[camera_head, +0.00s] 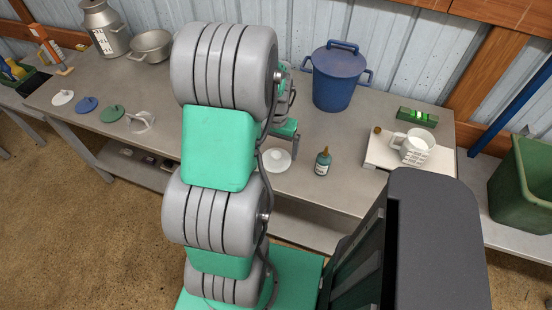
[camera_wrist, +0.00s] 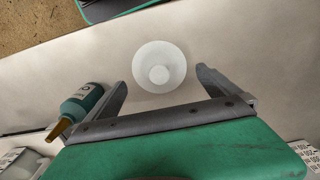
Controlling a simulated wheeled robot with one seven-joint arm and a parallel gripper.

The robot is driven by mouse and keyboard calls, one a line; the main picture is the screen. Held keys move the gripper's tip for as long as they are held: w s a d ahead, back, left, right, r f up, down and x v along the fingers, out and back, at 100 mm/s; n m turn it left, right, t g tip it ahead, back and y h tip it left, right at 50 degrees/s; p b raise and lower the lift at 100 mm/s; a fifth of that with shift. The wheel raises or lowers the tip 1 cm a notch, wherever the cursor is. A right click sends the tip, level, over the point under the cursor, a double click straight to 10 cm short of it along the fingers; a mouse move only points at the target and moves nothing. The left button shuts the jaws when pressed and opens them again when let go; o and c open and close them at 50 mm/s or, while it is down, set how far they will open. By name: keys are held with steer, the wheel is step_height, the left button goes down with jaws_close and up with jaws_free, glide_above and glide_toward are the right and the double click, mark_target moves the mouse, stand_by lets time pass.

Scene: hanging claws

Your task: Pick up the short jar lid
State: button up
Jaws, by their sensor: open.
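A round white lid with a raised knob (camera_wrist: 158,60) lies on the grey workbench. It also shows in the head view (camera_head: 277,160), just right of my arm. My gripper (camera_wrist: 161,78) is open and empty above the bench. In the wrist view its two fingers point toward the lid, one on each side of its near edge. I cannot tell how high the fingers are above the lid. In the head view my arm hides much of the gripper. Three other lids, white (camera_head: 63,98), blue (camera_head: 87,105) and green (camera_head: 112,114), lie at the bench's left.
A teal bottle (camera_head: 323,162) stands close right of the lid; it also shows in the wrist view (camera_wrist: 82,103). A blue lidded pot (camera_head: 336,80) stands behind. A white scale (camera_head: 382,154) holds a white measuring cup (camera_head: 412,147). A green level (camera_head: 417,117) lies farther back.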

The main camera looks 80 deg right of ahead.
mark_target(276, 154)
step_height(276, 154, down, 4)
steer(key=shift+r, duration=0.15)
steer(key=c, duration=1.1)
